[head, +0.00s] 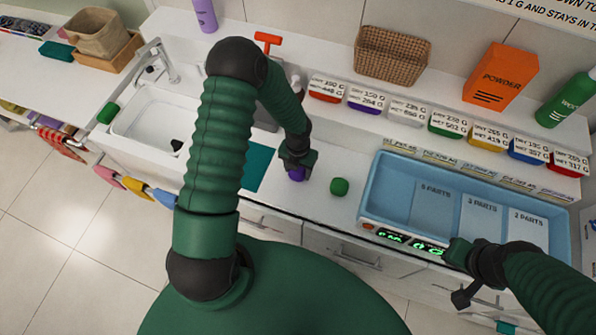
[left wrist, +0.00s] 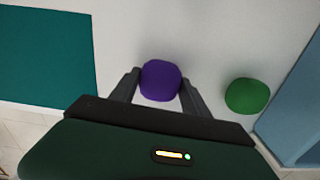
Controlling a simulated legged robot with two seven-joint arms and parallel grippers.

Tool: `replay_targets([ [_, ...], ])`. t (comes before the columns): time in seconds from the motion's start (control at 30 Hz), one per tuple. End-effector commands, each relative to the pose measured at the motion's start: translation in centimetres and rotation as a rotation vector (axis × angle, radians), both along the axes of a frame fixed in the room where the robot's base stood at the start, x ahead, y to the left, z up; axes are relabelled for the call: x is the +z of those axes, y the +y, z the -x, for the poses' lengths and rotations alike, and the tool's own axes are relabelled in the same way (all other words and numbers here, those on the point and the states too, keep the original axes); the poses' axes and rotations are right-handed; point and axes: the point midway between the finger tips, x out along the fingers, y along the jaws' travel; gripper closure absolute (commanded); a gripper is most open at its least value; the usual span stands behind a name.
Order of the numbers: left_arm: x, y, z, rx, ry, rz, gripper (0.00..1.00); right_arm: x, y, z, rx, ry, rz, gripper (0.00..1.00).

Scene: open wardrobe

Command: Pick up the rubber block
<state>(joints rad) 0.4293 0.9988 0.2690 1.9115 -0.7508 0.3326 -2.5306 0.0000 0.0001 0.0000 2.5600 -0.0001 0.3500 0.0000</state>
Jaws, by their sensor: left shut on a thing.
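A rounded purple block (head: 297,174) is at my left gripper (head: 298,163), over the white counter. In the left wrist view, the purple block (left wrist: 160,80) sits between the two fingers of the left gripper (left wrist: 160,88), which is shut on it. I cannot tell whether the block still touches the counter. A rounded green block (head: 339,187) lies on the counter just to the right; it also shows in the left wrist view (left wrist: 247,96). Nothing visible marks which block is rubber. My right gripper (head: 459,254) is at the front edge of the blue tray; its fingers are unclear.
A blue divided tray (head: 375,185) with green displays stands right of the blocks. A teal mat (head: 258,168) and a white sink (head: 150,115) lie left. Labelled coloured bins (head: 447,128), a wicker basket (head: 392,57) and an orange powder box (head: 500,77) line the back.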

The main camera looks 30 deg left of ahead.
Motion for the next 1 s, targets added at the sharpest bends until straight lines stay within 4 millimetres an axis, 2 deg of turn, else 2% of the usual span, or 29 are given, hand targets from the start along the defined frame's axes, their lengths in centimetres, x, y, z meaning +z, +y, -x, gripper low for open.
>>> replay_targets([
  [0.03, 0.0, 0.1, 0.0, 0.0, 0.0, -0.001, 0.66, 0.0, 0.0, 0.0, 0.0, 0.0, 0.0, 1.0],
  [0.23, 0.0, 0.1, 0.0, 0.001, 0.0, -0.001, 0.92, 0.0, 0.0, 0.0, 0.0, 0.0, 0.0, 1.0],
  [0.47, 0.2, 0.1, -0.1, 0.001, -0.001, -0.001, 0.92, 0.0, 0.0, 0.0, 0.0, 0.0, 0.0, 1.0],
  [0.57, 1.4, 0.2, -0.2, 0.004, -0.004, -0.002, 0.92, -0.1, 0.0, 0.0, 0.0, 0.0, 0.0, 1.0],
  [0.83, 7.9, 0.2, -0.1, 0.002, -0.005, -0.002, 0.92, -0.2, 0.0, 0.0, 0.0, 0.0, 0.0, 1.0],
  [1.0, 9.9, 0.1, 0.0, 0.002, -0.001, -0.001, 0.92, -0.1, 0.0, 0.0, 0.0, 0.0, 0.0, 1.0],
])
